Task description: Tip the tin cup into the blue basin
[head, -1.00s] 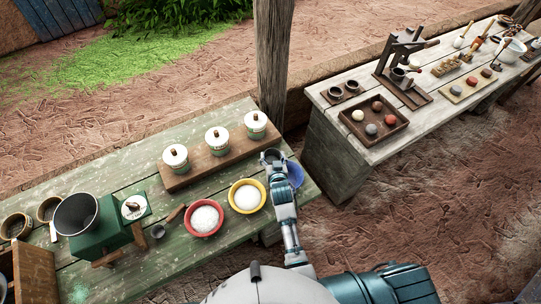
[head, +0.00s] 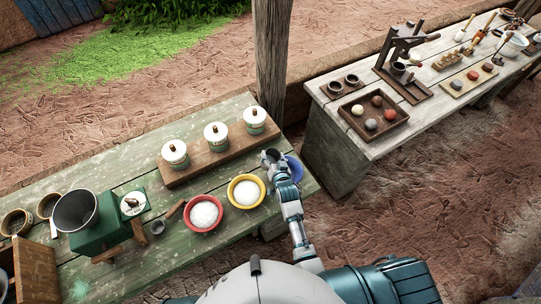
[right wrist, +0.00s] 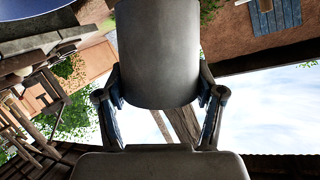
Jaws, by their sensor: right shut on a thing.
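My right gripper (head: 271,160) is shut on the grey tin cup (right wrist: 158,55), which fills the upper middle of the right wrist view between the two fingers. In the head view the cup is small and mostly merged with the gripper, so its exact tilt and contents cannot be told. The blue basin (head: 296,169) stands at the right end of the green table, partly hidden behind my gripper and forearm. The gripper is at the basin's left side, above the table. The right wrist view is upside down, with sky at the bottom. My left gripper is not in view.
A yellow basin (head: 246,203) and a red basin (head: 191,224) of white powder stand left of the gripper. Several lidded jars sit on a wooden stand (head: 198,169) behind. A green grinder (head: 96,233) is further left. A second table (head: 335,150) stands right, across a gap.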

